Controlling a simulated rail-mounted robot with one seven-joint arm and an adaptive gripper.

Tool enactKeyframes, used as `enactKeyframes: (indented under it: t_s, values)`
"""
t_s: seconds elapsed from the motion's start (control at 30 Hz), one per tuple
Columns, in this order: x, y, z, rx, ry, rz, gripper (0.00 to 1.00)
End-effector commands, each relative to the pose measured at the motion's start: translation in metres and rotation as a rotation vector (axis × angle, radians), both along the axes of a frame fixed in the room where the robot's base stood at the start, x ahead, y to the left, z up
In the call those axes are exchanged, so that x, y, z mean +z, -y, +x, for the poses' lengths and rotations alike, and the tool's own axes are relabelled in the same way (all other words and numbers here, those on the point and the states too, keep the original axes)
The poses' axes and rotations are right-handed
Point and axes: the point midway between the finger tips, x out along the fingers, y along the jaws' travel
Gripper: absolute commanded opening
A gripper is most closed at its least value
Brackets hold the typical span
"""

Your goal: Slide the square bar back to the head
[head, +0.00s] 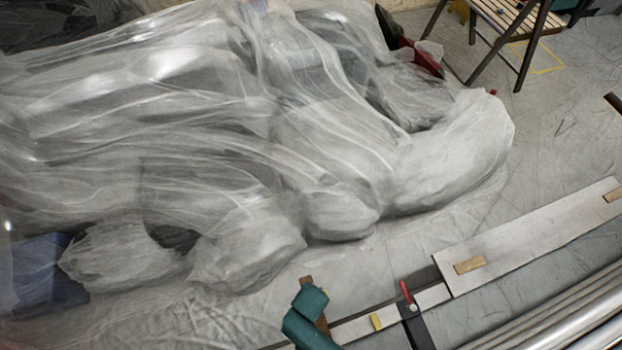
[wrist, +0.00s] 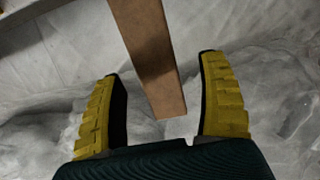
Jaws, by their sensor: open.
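A brown wooden square bar (wrist: 148,55) shows in the wrist view, coming in from the top. Its near end lies between the two yellow fingers of my gripper (wrist: 160,66), with a gap on each side. My gripper is open and holds nothing. In the head view a brown bar (head: 308,284) shows partly behind my teal gripper (head: 305,318), which hides much of it. A long pale strip (head: 350,331) runs beside it to a dark cross-piece (head: 414,328) with a red lever (head: 405,291). I cannot tell which part is the head.
A pale board (head: 540,235) with tan blocks lies at the right. Metal pipes (head: 570,325) run along the lower right edge. Plastic sheeting (head: 200,140) covers bulky shapes at left and centre. A stool (head: 505,25) stands at the back right. Grey floor (head: 560,130) is open at the right.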

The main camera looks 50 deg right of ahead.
Motion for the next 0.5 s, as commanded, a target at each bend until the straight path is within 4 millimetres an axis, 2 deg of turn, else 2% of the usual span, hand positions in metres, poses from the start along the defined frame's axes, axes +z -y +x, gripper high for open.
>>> enactKeyframes:
  t_s: [0.1, 0.23, 0.37, 0.5]
  values:
    - [0.032, 0.000, 0.000, 0.000, 0.005, 0.000, 0.75]
    - [0.063, 0.000, 0.000, 0.000, 0.004, 0.001, 0.75]
    - [0.081, 0.000, 0.000, 0.000, 0.001, 0.000, 0.75]
    - [0.088, 0.000, 0.000, 0.000, 0.000, 0.000, 0.75]
